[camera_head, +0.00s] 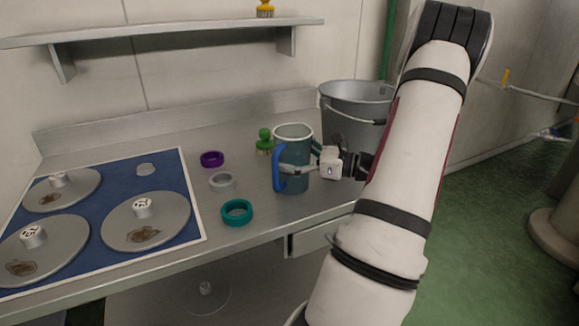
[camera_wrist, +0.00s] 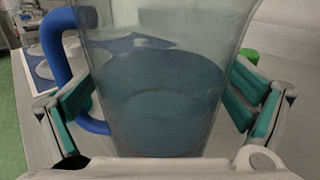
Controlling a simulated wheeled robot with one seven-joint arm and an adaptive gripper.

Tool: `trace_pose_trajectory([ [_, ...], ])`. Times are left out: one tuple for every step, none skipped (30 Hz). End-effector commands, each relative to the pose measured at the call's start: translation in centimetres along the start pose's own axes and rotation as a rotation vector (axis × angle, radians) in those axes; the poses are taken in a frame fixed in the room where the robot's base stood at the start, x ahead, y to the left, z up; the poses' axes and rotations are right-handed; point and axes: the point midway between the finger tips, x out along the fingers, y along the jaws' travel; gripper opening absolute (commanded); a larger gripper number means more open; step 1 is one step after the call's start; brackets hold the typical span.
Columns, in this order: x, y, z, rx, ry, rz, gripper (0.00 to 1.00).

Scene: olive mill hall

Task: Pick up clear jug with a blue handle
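The clear jug (camera_head: 294,150) has a blue handle (camera_head: 279,170) on its left side and looks blue-green through its wall. It stands upright on the steel counter. In the wrist view the jug (camera_wrist: 160,95) fills the middle, with the blue handle (camera_wrist: 62,50) at the left. My gripper (camera_head: 302,160) reaches in from the right, with its fingers around the jug. In the wrist view my gripper (camera_wrist: 160,103) has one green-padded finger on each side. The left finger overlaps the handle. The fingers look spread, with no clear grip; the far contact is hidden.
A green brush (camera_head: 264,143) stands close behind the jug. Purple (camera_head: 212,159), white (camera_head: 221,180) and teal (camera_head: 237,213) rings lie to its left. A metal bucket (camera_head: 358,100) stands behind my gripper. A blue mat (camera_head: 118,185) with weighted discs covers the left counter.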

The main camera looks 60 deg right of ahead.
Motion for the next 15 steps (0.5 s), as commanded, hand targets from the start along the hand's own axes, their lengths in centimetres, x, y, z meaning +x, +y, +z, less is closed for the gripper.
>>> trace_pose_trajectory([
  [-0.02,0.00,0.00,0.000,0.000,0.000,0.77],
  [-0.02,-0.01,-0.01,0.000,0.000,0.000,0.71],
  [-0.03,-0.01,-0.01,0.000,0.000,0.000,0.61],
  [-0.03,0.00,-0.01,0.000,0.000,0.000,0.55],
  [-0.03,-0.01,-0.01,0.000,0.000,0.000,0.48],
  [-0.03,0.00,-0.01,0.000,0.000,0.000,0.39],
  [-0.03,-0.01,-0.02,0.000,0.000,0.000,0.32],
  [-0.03,0.00,-0.02,0.000,0.000,0.000,0.25],
  [-0.04,0.00,-0.02,0.000,0.000,0.000,0.16],
  [-0.01,-0.01,0.11,-0.001,-0.003,0.001,0.16],
  [-0.01,-0.01,0.11,-0.001,-0.003,0.001,0.16],
  [-0.01,-0.01,0.11,-0.001,-0.003,0.001,0.16],
  [-0.01,-0.01,0.11,-0.001,-0.002,0.001,0.16],
  [-0.01,-0.01,0.10,-0.001,-0.002,0.001,0.16],
  [-0.01,-0.02,0.10,-0.001,-0.002,0.001,0.16],
])
